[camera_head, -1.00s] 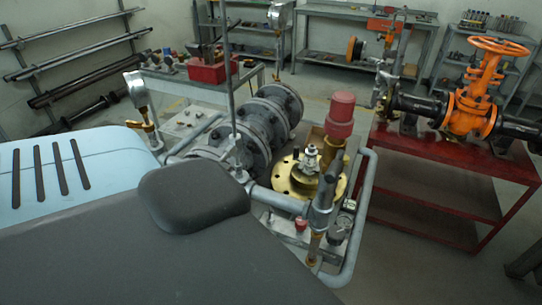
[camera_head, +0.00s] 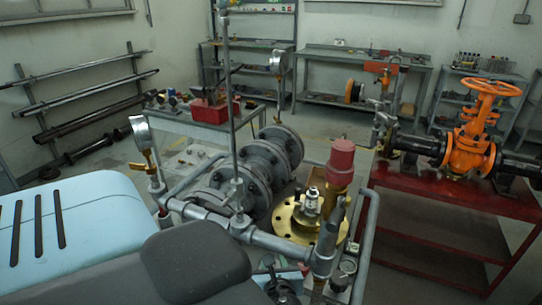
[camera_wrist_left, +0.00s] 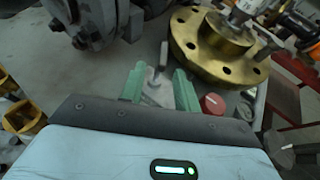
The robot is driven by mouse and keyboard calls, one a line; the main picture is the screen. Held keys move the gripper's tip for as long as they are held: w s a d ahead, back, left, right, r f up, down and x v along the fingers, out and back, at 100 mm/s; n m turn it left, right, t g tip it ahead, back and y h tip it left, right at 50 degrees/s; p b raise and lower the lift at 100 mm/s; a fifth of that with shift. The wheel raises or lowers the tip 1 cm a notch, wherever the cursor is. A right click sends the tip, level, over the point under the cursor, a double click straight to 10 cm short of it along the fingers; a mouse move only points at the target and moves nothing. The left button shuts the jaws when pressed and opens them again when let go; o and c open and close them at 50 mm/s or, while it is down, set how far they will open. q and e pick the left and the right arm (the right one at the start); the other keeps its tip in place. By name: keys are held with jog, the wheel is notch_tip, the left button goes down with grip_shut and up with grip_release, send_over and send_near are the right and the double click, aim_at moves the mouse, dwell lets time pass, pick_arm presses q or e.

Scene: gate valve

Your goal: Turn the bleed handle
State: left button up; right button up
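In the left wrist view a small grey metal lever (camera_wrist_left: 161,62), which looks like the bleed handle, stands up from a pale plate. My left gripper (camera_wrist_left: 160,84) has two green fingers spread apart, one on each side of the lever's lower part. I see a gap on both sides and cannot tell the depth between fingers and lever. In the head view the lever is hidden behind my arm and pipes; only a bit of my left gripper seems to show at the bottom centre. My right gripper is out of view.
A brass flange (camera_head: 290,222) and a red-capped valve (camera_head: 341,160) stand close to the lever. A red knob (camera_wrist_left: 213,103) is just right of the fingers. Grey pipes (camera_head: 270,240) frame the rig. A red table (camera_head: 440,195) carries an orange gate valve (camera_head: 470,145).

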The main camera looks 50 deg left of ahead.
pick_arm(q)
jog(key=w+a, duration=0.2)
jog(key=a, duration=0.2)
jog(key=shift+w+a, duration=0.15)
jog(key=shift+w, duration=0.25)
jog(key=shift+w+a+f, duration=0.2)
jog(key=shift+w+a, duration=0.05)
jog(key=shift+a, duration=0.1)
grip_shut()
